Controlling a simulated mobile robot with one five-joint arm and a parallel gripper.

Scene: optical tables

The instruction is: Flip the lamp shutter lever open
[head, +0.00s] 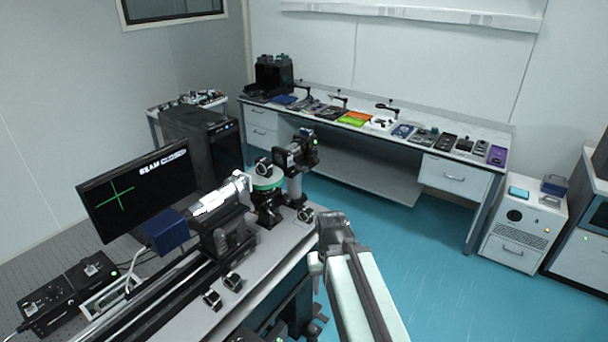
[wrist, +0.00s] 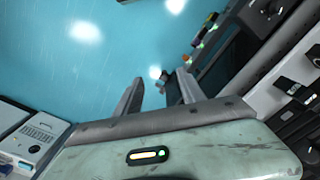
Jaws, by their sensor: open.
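A dark cylindrical housing with a bright silvery top (head: 220,198) is mounted on the optical table (head: 180,318); it may be the lamp. A black unit with a small green light (head: 297,153) stands on a post farther back. I cannot make out a shutter lever on either. My gripper (wrist: 158,88) shows in the wrist view with its two fingers apart and nothing between them. It hangs over the blue floor, beside the table edge. In the head view my arm reaches up from the lower right, right of the table and apart from these devices.
A monitor with a green cross (head: 133,190) stands left on the optical table. Small black mounts (head: 212,299) sit near its front edge. A long bench (head: 350,125) with several gadgets runs along the back wall. Blue floor (head: 430,265) is free at the right.

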